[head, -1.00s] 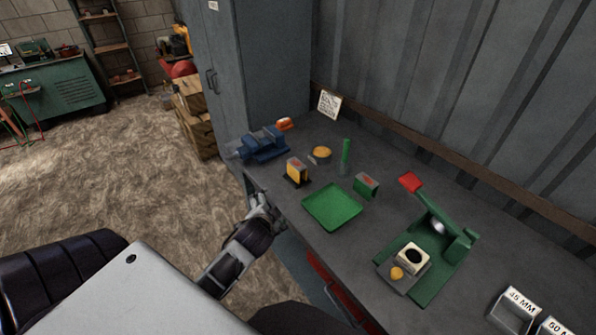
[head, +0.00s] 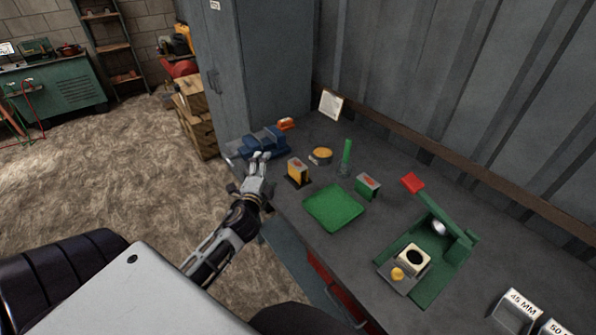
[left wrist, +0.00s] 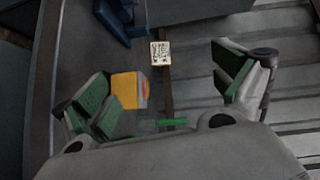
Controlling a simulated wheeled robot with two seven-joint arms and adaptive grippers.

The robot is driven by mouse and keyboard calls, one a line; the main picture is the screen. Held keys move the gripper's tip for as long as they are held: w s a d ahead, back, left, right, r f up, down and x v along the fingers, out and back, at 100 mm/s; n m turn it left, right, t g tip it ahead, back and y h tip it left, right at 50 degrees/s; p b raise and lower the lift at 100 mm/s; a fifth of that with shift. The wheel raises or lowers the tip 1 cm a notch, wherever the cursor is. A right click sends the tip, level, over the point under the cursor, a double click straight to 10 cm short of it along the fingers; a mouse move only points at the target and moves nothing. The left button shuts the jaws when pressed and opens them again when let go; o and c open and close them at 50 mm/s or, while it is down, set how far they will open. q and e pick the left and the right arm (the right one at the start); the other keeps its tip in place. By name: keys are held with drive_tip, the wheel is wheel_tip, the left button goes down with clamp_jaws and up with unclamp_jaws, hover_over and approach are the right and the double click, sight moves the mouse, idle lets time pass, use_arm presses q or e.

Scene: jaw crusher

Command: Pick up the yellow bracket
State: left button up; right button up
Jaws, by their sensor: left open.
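The yellow bracket (head: 296,171) stands upright on a dark base on the grey bench, near its left front edge. It also shows in the left wrist view (left wrist: 127,90), close beside the left-hand finger, which partly hides it. My left gripper (head: 258,158) is at the bench edge, left of the bracket and apart from it in the head view. Its green-padded fingers are spread wide in the left wrist view (left wrist: 168,92), with nothing held between them. My right gripper is not in view.
A blue vise (head: 264,141) stands just behind my left gripper. A green press (head: 432,245) stands further right.

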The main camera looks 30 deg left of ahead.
use_arm(q)
drive_tip(key=w+d+r+m+t+h, duration=0.1)
drive_tip(key=w+r+m+t+h, duration=0.2)
drive_tip(key=m+h, duration=1.3)
drive_tip(key=a+f+m+g+y, duration=0.1)
drive_tip(key=m, duration=0.3)
drive_tip(key=f+m+g+y, duration=0.1)
drive_tip(key=f+m+g, duration=0.1)
drive_tip(key=m, duration=0.2)
drive_tip(key=a+f+m+g+y, duration=0.1)
drive_tip(key=f+m+g+y, duration=0.1)
drive_tip(key=m, duration=0.1)
drive_tip(key=shift+s+a+f+m, duration=0.15)
drive_tip(key=shift+s+a+m, duration=0.15)
drive_tip(key=shift+s+m, duration=0.1)
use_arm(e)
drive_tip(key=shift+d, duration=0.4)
use_arm(q)
drive_tip(key=shift+w, duration=0.15)
